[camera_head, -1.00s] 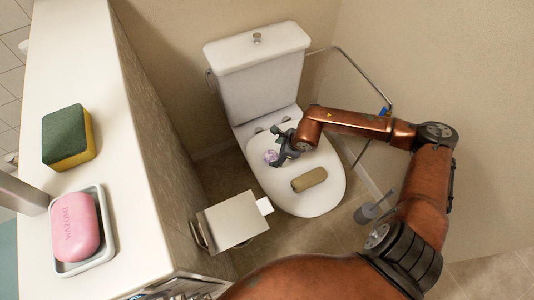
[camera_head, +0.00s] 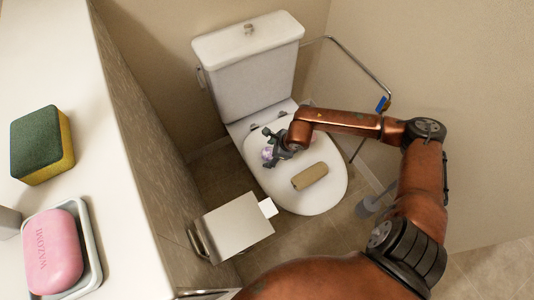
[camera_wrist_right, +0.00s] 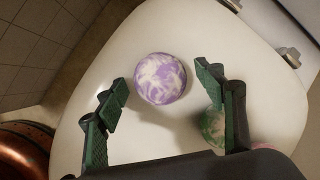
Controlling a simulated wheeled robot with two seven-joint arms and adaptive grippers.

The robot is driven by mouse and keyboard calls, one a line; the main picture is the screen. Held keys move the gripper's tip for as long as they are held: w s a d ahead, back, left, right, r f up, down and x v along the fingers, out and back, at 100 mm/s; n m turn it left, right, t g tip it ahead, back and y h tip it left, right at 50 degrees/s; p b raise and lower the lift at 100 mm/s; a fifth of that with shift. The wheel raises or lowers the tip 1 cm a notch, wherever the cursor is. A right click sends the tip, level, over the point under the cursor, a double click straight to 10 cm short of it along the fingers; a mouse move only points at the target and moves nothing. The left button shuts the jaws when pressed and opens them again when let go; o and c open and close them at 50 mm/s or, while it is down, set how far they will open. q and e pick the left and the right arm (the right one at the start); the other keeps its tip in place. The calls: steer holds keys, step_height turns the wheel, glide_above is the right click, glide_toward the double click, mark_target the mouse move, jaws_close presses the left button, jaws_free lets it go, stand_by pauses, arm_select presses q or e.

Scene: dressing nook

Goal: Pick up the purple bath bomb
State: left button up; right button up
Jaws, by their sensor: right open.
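The purple bath bomb (camera_wrist_right: 161,78) is a round ball with purple and white swirls. It rests on the closed toilet lid (camera_head: 318,200). In the head view the bath bomb (camera_head: 267,154) shows small beside my right gripper (camera_head: 271,146), partly covered by it. In the right wrist view my right gripper (camera_wrist_right: 170,95) is open, with green-padded fingers apart. The ball lies between and just beyond the fingertips, with no contact visible. My left gripper is not in view.
A green and white ball (camera_wrist_right: 213,124) and a pinkish thing (camera_wrist_right: 264,146) lie near the right finger. A tan block (camera_head: 310,176) lies on the lid. A counter at left holds a sponge (camera_head: 42,145) and pink soap (camera_head: 53,252). A metal rail (camera_head: 352,62) is at right.

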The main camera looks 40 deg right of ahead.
steer(key=shift+c, duration=0.6)
steer(key=c, duration=1.2)
steer(key=shift+r, duration=0.15)
